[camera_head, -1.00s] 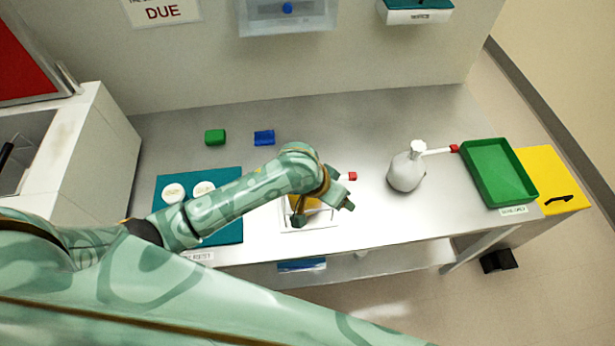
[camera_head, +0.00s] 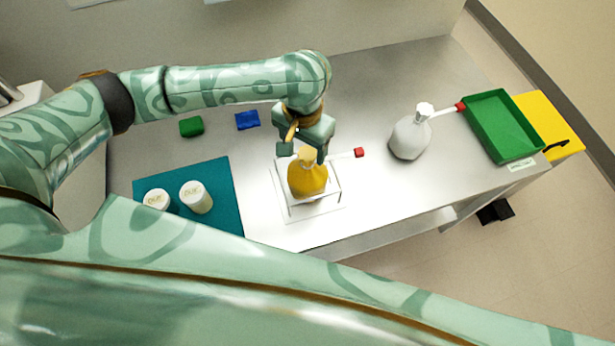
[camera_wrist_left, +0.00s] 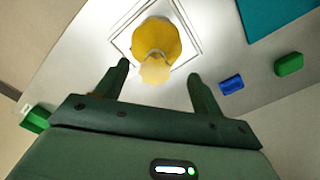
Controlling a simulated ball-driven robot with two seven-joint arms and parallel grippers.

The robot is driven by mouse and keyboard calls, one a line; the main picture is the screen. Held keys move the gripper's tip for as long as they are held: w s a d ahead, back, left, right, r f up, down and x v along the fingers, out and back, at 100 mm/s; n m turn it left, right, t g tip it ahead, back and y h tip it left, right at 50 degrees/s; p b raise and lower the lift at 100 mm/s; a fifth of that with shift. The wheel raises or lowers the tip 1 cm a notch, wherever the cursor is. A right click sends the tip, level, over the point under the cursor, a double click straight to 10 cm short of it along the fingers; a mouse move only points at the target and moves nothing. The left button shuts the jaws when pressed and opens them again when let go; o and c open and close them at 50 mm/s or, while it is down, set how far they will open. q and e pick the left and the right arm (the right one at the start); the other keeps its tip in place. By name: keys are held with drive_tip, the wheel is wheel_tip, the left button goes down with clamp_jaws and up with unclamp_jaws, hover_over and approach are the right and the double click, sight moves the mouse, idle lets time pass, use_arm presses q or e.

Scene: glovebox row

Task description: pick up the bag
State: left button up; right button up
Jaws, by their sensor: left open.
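A yellow bag (camera_head: 308,180) with a pale gathered neck stands upright inside a thin square frame (camera_head: 341,190) on the steel bench. My left gripper (camera_head: 304,152) points down just above the bag, its two fingers spread around or over the neck; the exact height is hard to tell. In the left wrist view the yellow bag (camera_wrist_left: 157,38) lies ahead of the open fingers (camera_wrist_left: 158,70), its pale neck pointing toward the gap between them. No contact is visible. My right gripper is not in view.
A white bag-like vessel (camera_head: 409,138) stands right of the yellow bag, near a green tray (camera_head: 504,128). White tubs (camera_head: 196,197) stand on a teal mat (camera_head: 222,190) at left. Green (camera_head: 192,126) and blue (camera_head: 247,120) blocks lie behind.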

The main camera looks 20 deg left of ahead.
sight(307, 153)
use_arm(q)
drive_tip(key=f+b, duration=0.1)
drive_tip(key=f, duration=0.1)
drive_tip(key=f+b, duration=0.1)
drive_tip(key=f, duration=0.1)
drive_tip(key=f+b, duration=0.2)
drive_tip(key=shift+w+d+f, duration=0.25)
drive_tip(key=shift+w+d, duration=0.05)
drive_tip(key=shift+d, duration=0.05)
drive_tip(key=shift+r, duration=0.15)
drive_tip(key=shift+s, duration=0.1)
clamp_jaws()
